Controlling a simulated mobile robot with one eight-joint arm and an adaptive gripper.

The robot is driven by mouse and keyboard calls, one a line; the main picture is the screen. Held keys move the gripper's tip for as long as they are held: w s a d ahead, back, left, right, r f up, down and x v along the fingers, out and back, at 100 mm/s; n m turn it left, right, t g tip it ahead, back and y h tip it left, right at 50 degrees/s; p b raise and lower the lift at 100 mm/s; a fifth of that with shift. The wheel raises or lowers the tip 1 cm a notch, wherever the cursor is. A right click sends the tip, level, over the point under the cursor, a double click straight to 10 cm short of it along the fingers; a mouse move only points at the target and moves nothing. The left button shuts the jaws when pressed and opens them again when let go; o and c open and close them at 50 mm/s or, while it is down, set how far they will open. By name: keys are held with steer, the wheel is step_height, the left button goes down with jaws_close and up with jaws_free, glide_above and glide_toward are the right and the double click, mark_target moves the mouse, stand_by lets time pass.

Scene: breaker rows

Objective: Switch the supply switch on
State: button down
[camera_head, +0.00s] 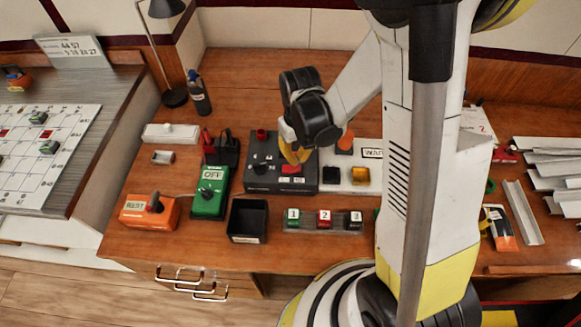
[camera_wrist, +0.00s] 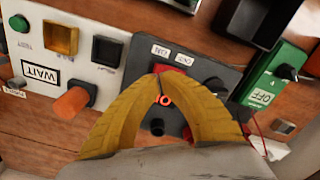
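No label reading "supply" is legible, so I cannot tell for certain which control is the supply switch. A dark grey box (camera_head: 256,182) stands mid-desk with a red rocker (camera_head: 291,169), a black knob and a red round part on it. In the wrist view, the red rocker (camera_wrist: 174,69) shows at my fingertips, and a glowing red ring mark (camera_wrist: 165,100) shows between the fingers. My gripper (camera_head: 298,158) has yellow fingers over this box. In the wrist view, the fingertips (camera_wrist: 158,71) meet with nothing visible between them. Whether they touch the rocker is unclear.
A green box (camera_head: 209,204) with a knob and an "OFF" label stands left, an orange box (camera_head: 150,211) farther left. A white panel (camera_wrist: 42,50) with a "WAIT" label and orange knob adjoins the dark box. A black open bin (camera_head: 248,220) and numbered buttons (camera_head: 324,219) stand in front.

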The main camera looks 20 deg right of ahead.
mark_target(297, 171)
steer(key=shift+f+b, duration=1.05)
steer(key=shift+f, duration=0.05)
stand_by(0.5)
steer(key=shift+s+a+f+b, duration=0.15)
steer(key=shift+s+f+b, duration=0.2)
steer(key=shift+f+b, duration=0.35)
steer(key=shift+s+a+f+b, duration=0.1)
steer(key=shift+s+f+b, duration=0.2)
steer(key=shift+f+b, duration=0.35)
stand_by(0.4)
steer(key=shift+r, duration=0.2)
steer(key=shift+w+r+p, duration=0.15)
steer(key=shift+r+p, duration=0.75)
steer(key=shift+r, duration=0.25)
steer(key=r+p, duration=0.1)
steer(key=w+r+p, duration=0.1)
steer(key=shift+w+d+r, duration=0.2)
steer(key=shift+d+r, duration=0.1)
steer(key=shift+d, duration=0.05)
steer(key=shift+s+r+p, duration=0.15)
steer(key=shift+r+p, duration=0.65)
steer(key=shift+r, duration=0.15)
steer(key=shift+a, duration=0.1)
